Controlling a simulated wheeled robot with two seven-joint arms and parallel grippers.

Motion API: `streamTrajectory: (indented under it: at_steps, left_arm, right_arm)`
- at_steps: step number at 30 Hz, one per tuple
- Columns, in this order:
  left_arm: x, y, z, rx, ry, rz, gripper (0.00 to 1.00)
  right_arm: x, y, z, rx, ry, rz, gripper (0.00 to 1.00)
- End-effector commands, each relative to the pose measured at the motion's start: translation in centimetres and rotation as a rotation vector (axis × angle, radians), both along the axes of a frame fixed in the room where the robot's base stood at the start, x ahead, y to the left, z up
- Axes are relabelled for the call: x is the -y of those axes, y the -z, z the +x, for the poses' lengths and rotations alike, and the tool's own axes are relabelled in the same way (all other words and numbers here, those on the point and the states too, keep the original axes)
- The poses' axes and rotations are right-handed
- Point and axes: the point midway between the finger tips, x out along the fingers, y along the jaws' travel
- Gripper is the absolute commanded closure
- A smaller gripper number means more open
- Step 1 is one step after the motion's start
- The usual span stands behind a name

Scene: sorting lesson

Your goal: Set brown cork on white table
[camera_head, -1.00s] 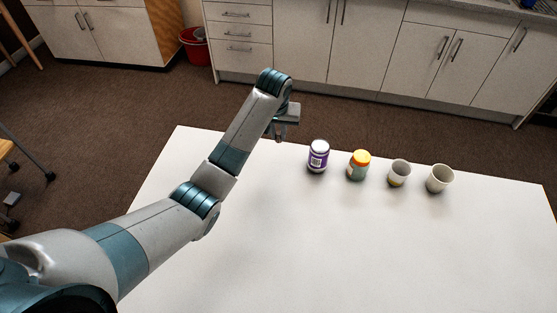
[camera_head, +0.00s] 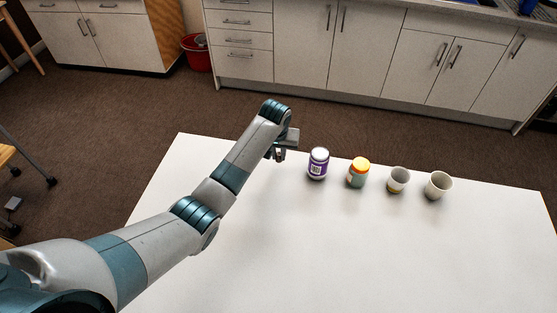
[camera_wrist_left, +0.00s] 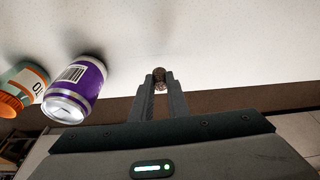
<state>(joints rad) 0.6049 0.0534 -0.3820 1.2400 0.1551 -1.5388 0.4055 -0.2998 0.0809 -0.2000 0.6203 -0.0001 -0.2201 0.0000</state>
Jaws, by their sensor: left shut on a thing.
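The brown cork (camera_wrist_left: 159,75) is small and speckled, between the fingertips of my left gripper (camera_wrist_left: 160,83) in the left wrist view. The gripper is shut on it. The table top also shows behind the cork in the left wrist view (camera_wrist_left: 230,45). I cannot tell whether the cork touches the table. My right gripper is in neither view.
The front and middle of the table are clear.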

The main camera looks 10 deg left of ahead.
Motion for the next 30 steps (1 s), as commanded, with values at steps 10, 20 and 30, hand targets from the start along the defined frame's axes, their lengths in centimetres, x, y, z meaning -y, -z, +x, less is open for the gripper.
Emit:
streamTrajectory:
  at_steps: [10,20,30]
  left_arm:
    - [0.0,3.5,-0.1,-0.001,0.0,0.0,1.0]
    - [0.0,3.7,-0.1,-0.001,0.0,0.0,1.0]
    - [0.0,3.9,-0.1,-0.001,0.0,0.0,0.67]
  right_arm:
    - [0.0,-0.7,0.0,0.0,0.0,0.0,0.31]
    - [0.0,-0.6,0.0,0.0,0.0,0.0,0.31]
    - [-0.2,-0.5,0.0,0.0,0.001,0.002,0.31]
